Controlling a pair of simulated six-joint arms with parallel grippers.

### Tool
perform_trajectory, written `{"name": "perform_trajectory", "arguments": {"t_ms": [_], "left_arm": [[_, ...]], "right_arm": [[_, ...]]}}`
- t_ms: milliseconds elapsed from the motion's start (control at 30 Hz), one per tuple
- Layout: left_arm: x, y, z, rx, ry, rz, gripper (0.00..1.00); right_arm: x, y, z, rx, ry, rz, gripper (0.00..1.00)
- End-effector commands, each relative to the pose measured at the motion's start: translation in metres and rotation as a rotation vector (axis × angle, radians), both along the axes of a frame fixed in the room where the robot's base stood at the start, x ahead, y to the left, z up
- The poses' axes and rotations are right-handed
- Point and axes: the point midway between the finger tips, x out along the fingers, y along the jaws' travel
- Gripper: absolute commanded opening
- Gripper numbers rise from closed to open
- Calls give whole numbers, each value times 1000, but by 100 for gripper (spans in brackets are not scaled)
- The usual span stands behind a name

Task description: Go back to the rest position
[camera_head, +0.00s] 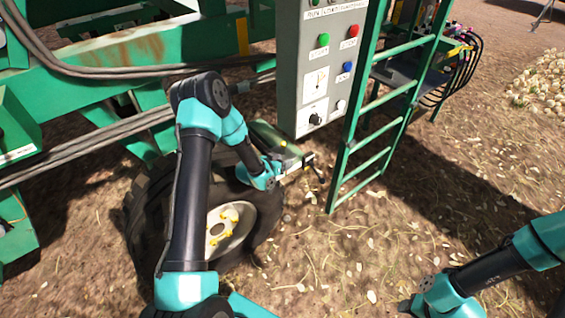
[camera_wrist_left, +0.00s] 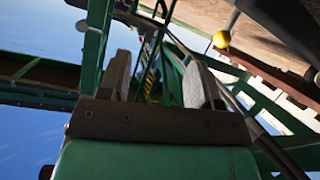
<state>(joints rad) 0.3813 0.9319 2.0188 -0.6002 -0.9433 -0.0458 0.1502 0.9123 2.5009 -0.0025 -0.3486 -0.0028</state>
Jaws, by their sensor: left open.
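My left arm rises from the bottom of the head view and bends over a wheel. Its gripper (camera_head: 312,163) is below the grey control box (camera_head: 312,75) and left of the green ladder (camera_head: 352,145). In the left wrist view the gripper (camera_wrist_left: 158,82) shows two grey fingers well apart, with nothing held between them. My right arm shows only in part at the bottom right of the head view, and its gripper is out of the picture.
The control box carries green, red and blue buttons and a black knob. Green machine beams and cables fill the left. A black tyre (camera_head: 145,215) stands behind my left arm. Onions (camera_head: 540,80) lie in a heap at the right. Open soil lies between my arms.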

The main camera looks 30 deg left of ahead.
Motion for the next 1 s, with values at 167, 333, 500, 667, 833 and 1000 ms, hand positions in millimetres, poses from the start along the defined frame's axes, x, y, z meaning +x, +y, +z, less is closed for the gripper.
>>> {"name": "perform_trajectory", "arguments": {"t_ms": [167, 333, 500, 667, 833, 1000], "left_arm": [[0, 0, 0, 0, 0, 0, 58], [0, 0, 0, 0, 1, 0, 58], [-7, -7, -6, -7, 36, 0, 58], [-42, -35, -27, -32, 197, 6, 58], [-119, -79, -57, -67, 495, 15, 58], [-212, -117, -70, -86, 806, 22, 58]], "right_arm": [[0, 0, 0, 0, 0, 0, 43], [0, 0, 0, 0, 0, 0, 43], [0, 0, 0, 0, 0, 0, 43], [0, 0, 0, 0, 0, 0, 43], [0, 0, 0, 0, 0, 0, 43], [0, 0, 0, 0, 0, 0, 43]]}}
